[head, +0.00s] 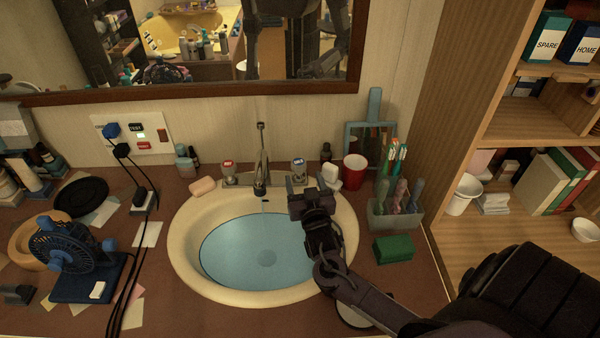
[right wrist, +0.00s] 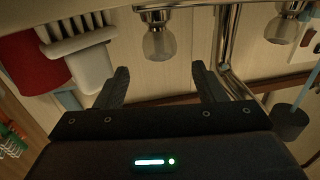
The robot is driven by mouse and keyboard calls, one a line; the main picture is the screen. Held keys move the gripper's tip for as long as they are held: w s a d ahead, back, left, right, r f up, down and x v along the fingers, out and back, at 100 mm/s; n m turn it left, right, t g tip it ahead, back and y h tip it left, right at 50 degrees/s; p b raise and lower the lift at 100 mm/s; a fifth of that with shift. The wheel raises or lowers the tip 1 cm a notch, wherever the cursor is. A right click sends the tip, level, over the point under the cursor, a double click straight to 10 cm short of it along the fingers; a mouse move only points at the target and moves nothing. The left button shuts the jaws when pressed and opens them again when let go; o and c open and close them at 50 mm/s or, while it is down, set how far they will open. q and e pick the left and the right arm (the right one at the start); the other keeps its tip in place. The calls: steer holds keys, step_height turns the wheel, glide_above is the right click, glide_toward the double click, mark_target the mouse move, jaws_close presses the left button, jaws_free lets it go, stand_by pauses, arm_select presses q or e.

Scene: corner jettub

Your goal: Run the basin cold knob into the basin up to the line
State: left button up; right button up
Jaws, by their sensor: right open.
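The cream basin (head: 183,250) holds blue-tinted water, with a drain visible at the bottom. A metal faucet (head: 261,165) stands behind it; a faint pale streak shows below its spout. The cold knob (head: 298,168), blue-marked, is right of the faucet; the hot knob (head: 229,170), red-marked, is left. My right gripper (head: 300,186) is open just in front of the cold knob. In the right wrist view, the clear cold knob (right wrist: 159,43) lies beyond and between the open fingers (right wrist: 159,75), apparently untouched. I cannot make out a fill line. My left gripper is out of view.
A blue fan (head: 68,255) and hanging cords occupy the left counter. A green sponge (head: 394,248) lies right.

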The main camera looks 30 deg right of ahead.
mark_target(300, 169)
steer(key=b+x, duration=0.2)
steer(key=x, duration=0.2)
steer(key=shift+f, duration=0.2)
steer(key=shift+w+d+r, duration=0.15)
steer(key=shift+w+d, duration=0.05)
steer(key=shift+w, duration=0.35)
steer(key=c, duration=1)
